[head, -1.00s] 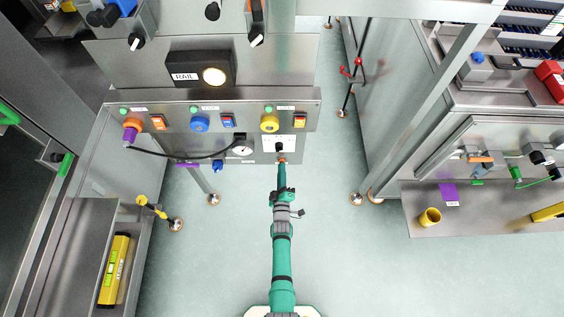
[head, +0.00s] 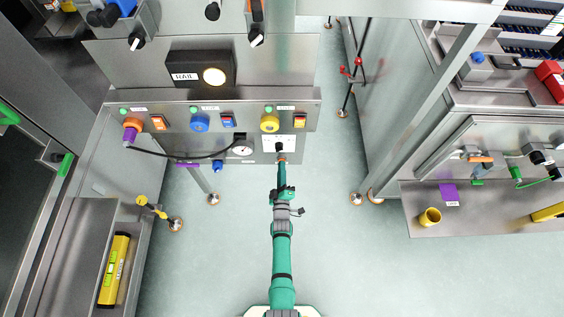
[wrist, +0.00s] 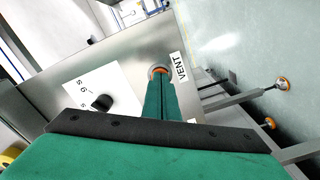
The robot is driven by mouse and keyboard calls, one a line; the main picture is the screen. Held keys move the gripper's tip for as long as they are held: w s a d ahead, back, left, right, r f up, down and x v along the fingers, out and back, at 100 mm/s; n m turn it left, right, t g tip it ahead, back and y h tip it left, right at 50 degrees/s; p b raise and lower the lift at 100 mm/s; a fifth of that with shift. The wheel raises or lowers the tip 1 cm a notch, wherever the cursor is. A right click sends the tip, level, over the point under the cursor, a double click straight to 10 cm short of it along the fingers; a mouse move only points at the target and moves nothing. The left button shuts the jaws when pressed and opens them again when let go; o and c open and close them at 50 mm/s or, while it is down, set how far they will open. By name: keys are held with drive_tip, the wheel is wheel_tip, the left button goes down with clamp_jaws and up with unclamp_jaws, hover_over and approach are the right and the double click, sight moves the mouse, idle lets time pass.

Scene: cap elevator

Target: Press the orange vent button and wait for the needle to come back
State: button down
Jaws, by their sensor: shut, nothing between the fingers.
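In the head view my gripper (head: 282,164) reaches up to the lower right of the panel. The round white gauge (head: 242,149) sits left of it; its dark needle is too small to read.
A black knob (wrist: 102,102) on a white plate sits close left of my fingers in the wrist view. A yellow knob (head: 269,123) and a blue knob (head: 199,123) are above on the panel. A black hose (head: 170,155) hangs left. The floor below is clear.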

drive_tip(key=shift+w, duration=0.2)
drive_tip(key=shift+s, duration=2.8)
drive_tip(key=s+r+m+g, duration=0.1)
drive_tip(key=s+r+m, duration=0.3)
drive_tip(key=s, duration=0.8)
drive_tip(key=s+r+m, duration=0.2)
drive_tip(key=s+r, duration=0.4)
drive_tip(key=s, duration=0.6)
drive_tip(key=s+r+m, duration=0.3)
drive_tip(key=s+r, duration=0.3)
drive_tip(key=r, duration=0.3)
drive_tip(key=s+r+m+g, duration=0.1)
drive_tip(key=s+r+m, duration=0.2)
drive_tip(key=s+r, duration=0.3)
wheel_tip(320, 180, up, 4)
drive_tip(key=shift+s+r+g, duration=0.2)
drive_tip(key=shift+s+g, duration=0.05)
drive_tip(key=shift+g, duration=0.05)
